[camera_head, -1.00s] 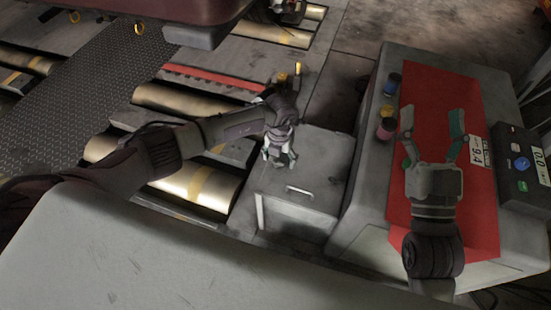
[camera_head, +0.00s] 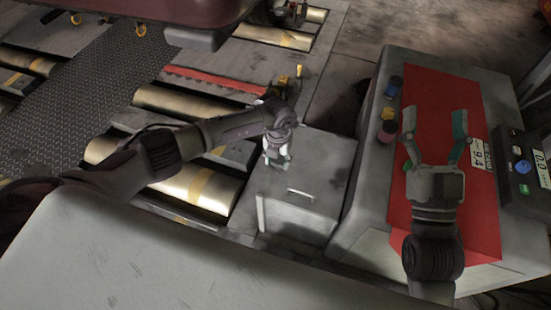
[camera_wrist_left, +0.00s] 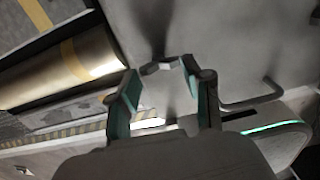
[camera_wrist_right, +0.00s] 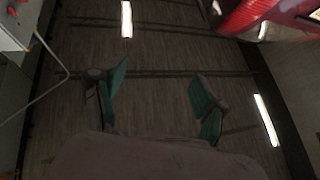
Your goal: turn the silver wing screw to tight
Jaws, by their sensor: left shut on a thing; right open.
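A grey box with a handle (camera_head: 300,192) stands beside the rollers in the head view. My left gripper (camera_head: 277,163) points down at the top of this box. My right gripper (camera_head: 435,140) is open and empty above the red panel. Its fingers also stand apart in the right wrist view (camera_wrist_right: 158,82).
The red-topped grey console (camera_head: 425,85) on the right carries a blue, a yellow and a pink knob. A dark control unit (camera_head: 522,165) with a display is at its right edge. Gold rollers (camera_head: 200,188) lie left of the box. A maroon vehicle body hangs over the top left.

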